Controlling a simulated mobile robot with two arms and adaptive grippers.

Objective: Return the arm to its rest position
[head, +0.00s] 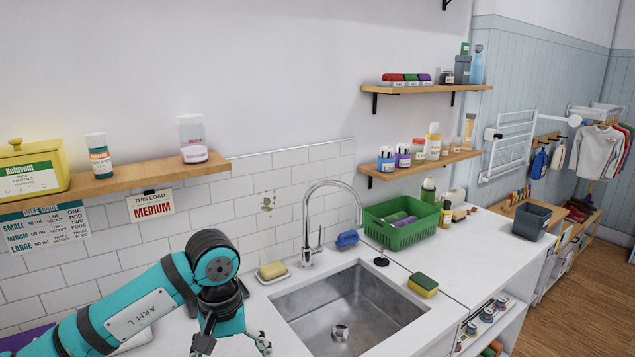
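My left gripper (233,345) is at the bottom edge of the head view. Its two fingers are spread apart and I see nothing between them; the lowest part is cut off by the frame. My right arm and gripper are not in view.
A sink (350,305) with a tall faucet (312,225) lies right of my gripper. A soap dish (272,278) sits close behind it. A wooden shelf (115,183) with a yellow box (33,170) hangs above the arm. A green basket (402,232) and a sponge (423,284) are farther right.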

